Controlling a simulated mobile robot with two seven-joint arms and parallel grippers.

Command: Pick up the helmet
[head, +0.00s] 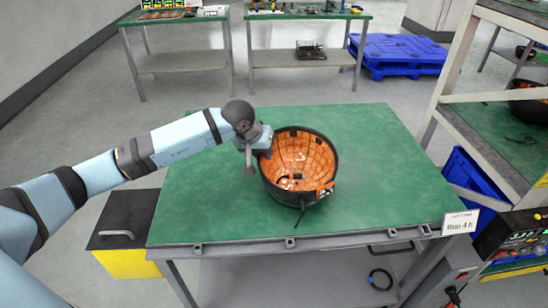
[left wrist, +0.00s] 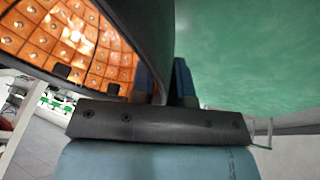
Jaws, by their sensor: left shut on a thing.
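The helmet (head: 301,158) is a dark bowl with an orange, studded inside, lying open side up on the green-topped table (head: 205,205). My left gripper (head: 262,150) is at the helmet's left rim, shut on it. In the left wrist view the helmet's orange inside (left wrist: 70,45) fills the upper left, and its dark wall passes between the fingers (left wrist: 168,85). The helmet looks tilted a little; I cannot tell whether its underside touches the table. My right gripper is not in view.
A yellow box with a dark lid (head: 126,225) stands left of the table. A shelf rack (head: 455,75) is at the right. Back tables (head: 185,62) and a blue pallet (head: 398,55) stand behind. The green top around the helmet is clear.

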